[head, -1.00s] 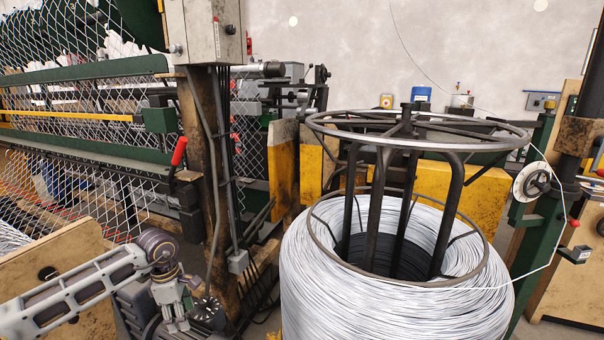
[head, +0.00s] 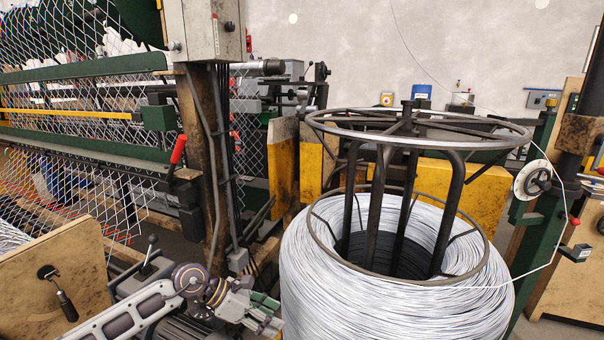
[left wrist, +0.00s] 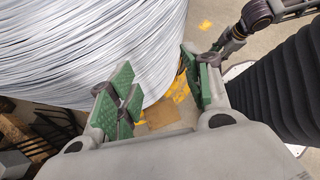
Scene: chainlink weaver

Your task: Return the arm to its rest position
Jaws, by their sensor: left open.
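My left arm comes in from the lower left of the head view. Its gripper (head: 268,312) is beside the lower left side of the wire coil (head: 395,295). In the left wrist view the gripper (left wrist: 160,95) has its green-padded fingers spread apart with nothing between them. The coil (left wrist: 95,50) is just beyond the fingers there; I cannot tell whether they touch it. My right gripper does not show in the head view.
A metal wire stand (head: 420,130) rises from the coil. A red-handled lever (head: 178,150) is on the machine post at left. A wooden panel (head: 55,285) with a black-handled crank (head: 62,295) stands at lower left. A strand runs past a guide wheel (head: 532,181) at right.

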